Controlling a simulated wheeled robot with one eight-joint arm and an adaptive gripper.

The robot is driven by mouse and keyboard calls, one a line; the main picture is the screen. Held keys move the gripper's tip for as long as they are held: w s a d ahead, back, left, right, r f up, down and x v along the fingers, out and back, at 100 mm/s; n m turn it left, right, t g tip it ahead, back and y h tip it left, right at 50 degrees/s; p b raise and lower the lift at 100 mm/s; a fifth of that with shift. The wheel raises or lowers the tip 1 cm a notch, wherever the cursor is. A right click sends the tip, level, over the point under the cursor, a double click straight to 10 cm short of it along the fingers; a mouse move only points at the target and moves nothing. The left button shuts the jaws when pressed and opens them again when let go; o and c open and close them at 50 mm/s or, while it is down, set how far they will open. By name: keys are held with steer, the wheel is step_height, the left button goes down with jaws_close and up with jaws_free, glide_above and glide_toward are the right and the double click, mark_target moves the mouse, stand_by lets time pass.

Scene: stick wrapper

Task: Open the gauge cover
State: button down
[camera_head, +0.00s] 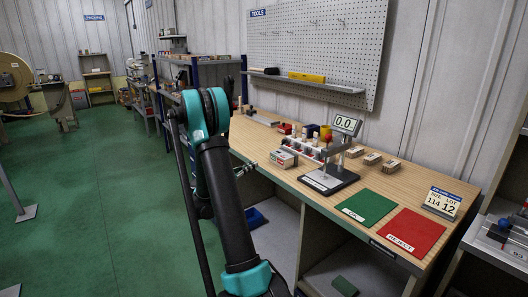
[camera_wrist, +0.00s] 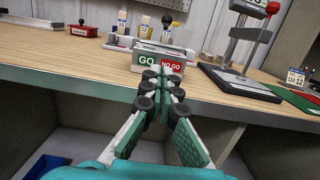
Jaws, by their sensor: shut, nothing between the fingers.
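The gauge (camera_wrist: 142,68) is a small box at the front of the bench, with a green GO label and a red NO GO label on its face. A flat greyish piece, seemingly its cover (camera_wrist: 160,48), lies across its top and looks closed. In the head view the gauge (camera_head: 282,158) sits left of the dial stand. My gripper (camera_wrist: 163,74) is shut and empty, its fingertips in front of the gauge's face, hiding part of it. In the head view my gripper (camera_head: 250,166) is just left of the gauge at the bench edge. Contact cannot be told.
A measuring stand (camera_head: 333,170) with a digital readout (camera_head: 346,123) stands right of the gauge. Green (camera_head: 368,207) and red (camera_head: 412,231) mats lie further right. Wooden blocks (camera_head: 372,158) and a rack of small parts (camera_head: 305,146) are behind. A red box (camera_wrist: 84,31) is at the left.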

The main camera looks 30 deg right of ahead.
steer(key=d, duration=0.6)
steer(key=d+r, duration=0.1)
steer(key=d, duration=0.2)
steer(key=shift+w, duration=0.3)
steer(key=shift+w+d+r, duration=0.1)
steer(key=shift+d+r, duration=1.05)
steer(key=shift+d, duration=0.1)
steer(key=shift+d+r, duration=0.35)
steer(key=shift+r, duration=0.1)
steer(key=shift+d+r+y, duration=0.1)
steer(key=shift+r+y, duration=0.25)
steer(key=shift+y, duration=0.15)
steer(key=d+r+y, duration=0.1)
steer(key=y, duration=0.1)
steer(key=d+r+y, duration=0.1)
steer(key=y, duration=0.1)
steer(key=d+r+y, duration=0.1)
steer(key=r+y, duration=0.1)
steer(key=shift+w+d+r+g+y, duration=0.15)
steer(key=shift+d+g+y, duration=0.1)
steer(key=shift+g+y, duration=0.15)
steer(key=shift+w+d+r, duration=0.1)
steer(key=shift+d+r, duration=0.1)
steer(key=shift+d, duration=0.25)
steer(key=shift+d+r, duration=0.2)
steer(key=shift+d, duration=0.35)
